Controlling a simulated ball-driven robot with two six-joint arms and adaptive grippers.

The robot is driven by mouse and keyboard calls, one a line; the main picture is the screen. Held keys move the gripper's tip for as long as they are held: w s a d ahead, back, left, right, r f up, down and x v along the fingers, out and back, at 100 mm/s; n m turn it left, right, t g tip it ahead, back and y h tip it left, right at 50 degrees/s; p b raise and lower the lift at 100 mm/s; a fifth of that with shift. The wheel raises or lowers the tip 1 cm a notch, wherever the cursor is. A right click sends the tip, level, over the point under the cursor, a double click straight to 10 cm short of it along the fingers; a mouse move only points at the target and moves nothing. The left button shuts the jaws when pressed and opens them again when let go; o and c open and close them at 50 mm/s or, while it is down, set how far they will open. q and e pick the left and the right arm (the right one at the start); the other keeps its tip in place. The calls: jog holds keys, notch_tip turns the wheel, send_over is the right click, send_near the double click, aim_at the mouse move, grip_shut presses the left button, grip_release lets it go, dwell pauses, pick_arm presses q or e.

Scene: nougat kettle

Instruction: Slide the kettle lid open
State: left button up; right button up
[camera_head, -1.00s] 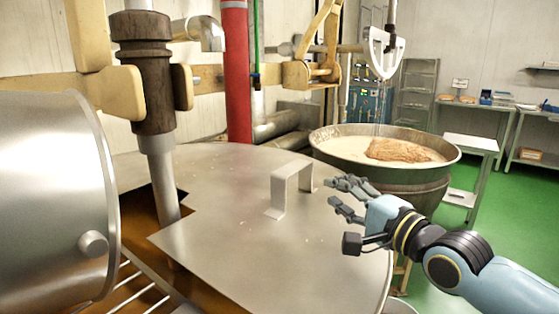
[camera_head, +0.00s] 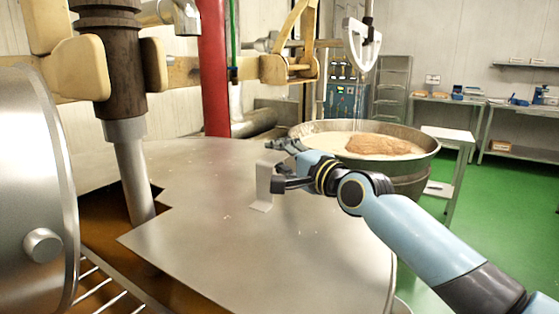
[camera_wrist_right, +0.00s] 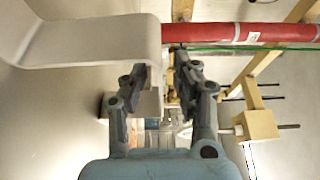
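The kettle lid (camera_head: 220,235) is a wide, flat grey metal plate over the kettle, with brown openings showing along its left side. Its upright strap handle (camera_head: 263,190) stands on the plate, partly hidden by my right gripper (camera_head: 283,165). That gripper is at the handle from the right, with its fingers apart. In the right wrist view the gripper (camera_wrist_right: 160,70) is open, with the pale handle (camera_wrist_right: 100,42) close by its left finger. I cannot tell if they touch. My left gripper is not in view.
A brown vertical shaft (camera_head: 123,75) goes down into the opening at the left. A big steel drum (camera_head: 30,170) stands at the left front. A round pan (camera_head: 415,160) with pale contents is behind my right arm. Green floor (camera_head: 490,210) is clear at the right.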

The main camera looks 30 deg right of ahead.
jog(key=shift+w, duration=0.1)
grip_shut()
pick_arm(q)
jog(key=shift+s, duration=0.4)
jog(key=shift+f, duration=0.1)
pick_arm(e)
jog(key=shift+d, duration=0.1)
